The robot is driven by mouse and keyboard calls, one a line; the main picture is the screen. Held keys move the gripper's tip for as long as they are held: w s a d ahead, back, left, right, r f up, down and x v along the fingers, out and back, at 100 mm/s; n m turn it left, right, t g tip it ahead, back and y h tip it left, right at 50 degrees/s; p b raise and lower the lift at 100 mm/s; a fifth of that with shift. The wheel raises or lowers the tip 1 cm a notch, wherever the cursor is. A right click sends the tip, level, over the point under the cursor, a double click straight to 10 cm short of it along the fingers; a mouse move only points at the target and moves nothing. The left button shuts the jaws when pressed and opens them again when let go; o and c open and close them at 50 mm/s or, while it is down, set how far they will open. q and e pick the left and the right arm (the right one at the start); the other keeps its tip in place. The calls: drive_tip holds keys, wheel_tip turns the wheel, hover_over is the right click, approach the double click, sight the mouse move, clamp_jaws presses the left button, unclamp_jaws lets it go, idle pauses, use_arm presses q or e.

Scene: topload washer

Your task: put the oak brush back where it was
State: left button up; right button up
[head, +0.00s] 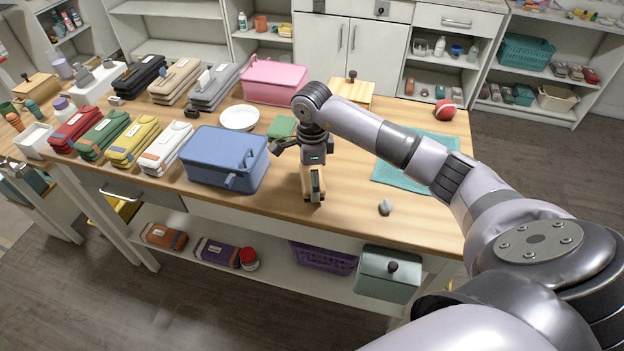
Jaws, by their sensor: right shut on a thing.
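My right gripper (314,170) hangs over the front middle of the wooden table and points down. It is shut on a light wooden piece with dark edges, which looks like the oak brush (311,186). The brush is upright below the gripper, close to the table top; I cannot tell whether it touches. The gripper partly hides its upper end. My left gripper is not in view.
A blue bin (225,158) stands just left of the gripper. A white plate (239,118), green block (282,128) and pink bin (275,80) lie behind. A teal cloth (400,172) and small grey item (385,207) are at right. Several cases fill the left. Bare wood lies in front.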

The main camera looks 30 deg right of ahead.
drive_tip(key=shift+f, duration=0.85)
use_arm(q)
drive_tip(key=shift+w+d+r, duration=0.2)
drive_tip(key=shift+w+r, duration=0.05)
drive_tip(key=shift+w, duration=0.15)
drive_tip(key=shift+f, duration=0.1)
use_arm(e)
drive_tip(key=shift+f, duration=0.15)
drive_tip(key=o, duration=0.8)
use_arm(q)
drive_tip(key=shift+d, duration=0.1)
use_arm(e)
drive_tip(key=shift+o, duration=0.2)
